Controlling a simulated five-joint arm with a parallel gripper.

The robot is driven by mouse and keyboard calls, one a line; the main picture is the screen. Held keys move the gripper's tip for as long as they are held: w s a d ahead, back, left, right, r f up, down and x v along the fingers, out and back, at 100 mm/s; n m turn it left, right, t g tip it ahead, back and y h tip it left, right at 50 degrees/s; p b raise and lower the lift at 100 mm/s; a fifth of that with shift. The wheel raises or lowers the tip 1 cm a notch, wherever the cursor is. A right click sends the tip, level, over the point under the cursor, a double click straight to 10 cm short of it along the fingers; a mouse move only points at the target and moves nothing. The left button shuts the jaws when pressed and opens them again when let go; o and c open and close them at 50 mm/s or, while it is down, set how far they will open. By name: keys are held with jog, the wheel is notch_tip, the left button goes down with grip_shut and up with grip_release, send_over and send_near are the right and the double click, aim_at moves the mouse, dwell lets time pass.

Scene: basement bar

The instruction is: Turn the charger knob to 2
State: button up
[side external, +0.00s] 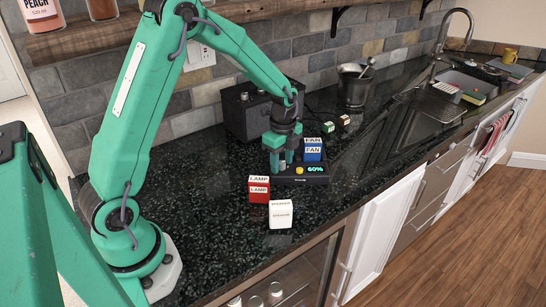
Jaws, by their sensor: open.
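The charger (315,180) is a low black unit on the dark counter, with a lit display reading 60% and a round yellow spot on its top. My gripper (281,165) points down over the left end of the charger, with its fingers apart. The charger knob cannot be made out for certain; the fingers cover that end. I cannot tell whether the fingers touch anything. No number setting is readable.
A blue FAN block (312,151) stands at the charger's back right, close to my gripper. A red LAMP block (259,189) and a white block (281,214) stand in front. A black battery-like box (248,112) is behind.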

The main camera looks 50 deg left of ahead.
aim_at(282, 162)
jog(key=shift+r, duration=0.1)
notch_tip(282, 162, up, 7)
jog(key=shift+r, duration=0.3)
dwell(0.5)
jog(key=shift+s+d+r, duration=0.1)
jog(key=shift+s+r, duration=0.05)
jog(key=shift+r, duration=0.25)
jog(key=s+d+r+n+t, duration=0.2)
jog(key=s+d+r+n, duration=0.1)
jog(key=s+r+n, duration=0.3)
jog(key=s+d+r+n+t, duration=0.3)
jog(key=s+r+n, duration=0.3)
jog(key=s, duration=0.9)
jog(key=shift+d+n+t, duration=0.3)
jog(key=shift+d+n, duration=0.15)
jog(key=shift+n, duration=1.45)
